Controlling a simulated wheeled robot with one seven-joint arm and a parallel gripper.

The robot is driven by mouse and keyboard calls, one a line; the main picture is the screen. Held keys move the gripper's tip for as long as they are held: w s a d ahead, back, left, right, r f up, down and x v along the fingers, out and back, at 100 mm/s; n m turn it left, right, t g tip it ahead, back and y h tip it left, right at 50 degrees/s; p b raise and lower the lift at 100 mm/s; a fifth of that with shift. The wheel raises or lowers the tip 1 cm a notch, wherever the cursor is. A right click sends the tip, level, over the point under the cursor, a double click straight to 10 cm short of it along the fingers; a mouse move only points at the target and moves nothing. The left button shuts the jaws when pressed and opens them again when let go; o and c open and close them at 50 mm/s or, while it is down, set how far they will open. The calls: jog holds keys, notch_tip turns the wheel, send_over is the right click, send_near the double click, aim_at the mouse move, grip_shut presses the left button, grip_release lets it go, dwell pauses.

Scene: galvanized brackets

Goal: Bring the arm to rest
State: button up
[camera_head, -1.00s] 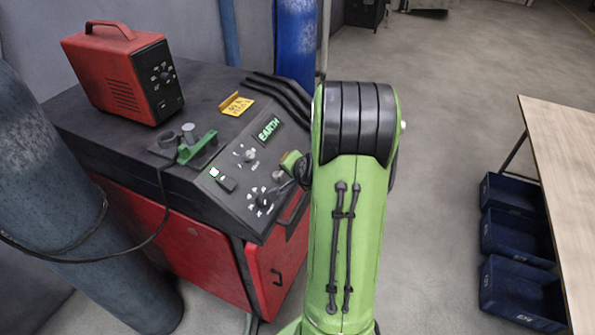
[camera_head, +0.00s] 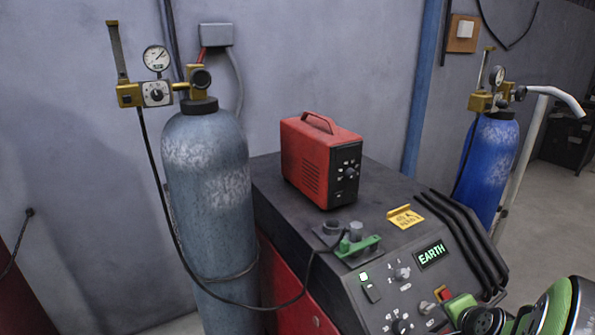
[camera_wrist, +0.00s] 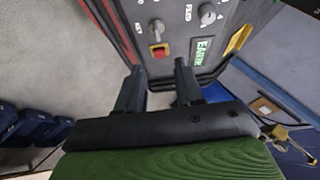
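My arm (camera_head: 560,308) shows only in part at the lower right corner of the head view, by the front of the welding machine (camera_head: 376,185). In the wrist view my gripper (camera_wrist: 158,80) has its two dark fingers apart, with nothing held between them. Beyond the fingertips is the machine's control panel (camera_wrist: 180,45), with a red stop button on a yellow base (camera_wrist: 158,50) and a lit display (camera_wrist: 203,50). The fingertips look close to the panel. I cannot tell from these views whether they touch it.
A red power unit (camera_head: 320,160) sits on the machine. A grey gas cylinder (camera_head: 208,190) stands at its left, with a hanging cable (camera_head: 165,215). A blue cylinder (camera_head: 488,165) stands behind right. Blue bins (camera_wrist: 25,122) show in the wrist view. Open floor (camera_head: 545,215) lies at right.

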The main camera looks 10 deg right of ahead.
jog(key=s+a+r+n+y, duration=0.1)
jog(key=a+r+n, duration=0.15)
jog(key=a, duration=0.35)
jog(key=s+a+r+n+g, duration=0.1)
jog(key=a+r+n, duration=0.15)
jog(key=a, duration=0.25)
jog(key=s+a+r+n+y, duration=0.1)
jog(key=a+r+n, duration=0.1)
jog(key=a+n, duration=0.3)
jog(key=s+a+r+n+g+y, duration=0.1)
jog(key=s+a+r+n+g, duration=0.1)
jog(key=s+a+n, duration=0.3)
jog(key=s+a, duration=0.3)
jog(key=s, duration=0.4)
jog(key=shift+a+n, duration=0.3)
jog(key=shift+a, duration=0.05)
jog(key=shift+s+d, duration=0.1)
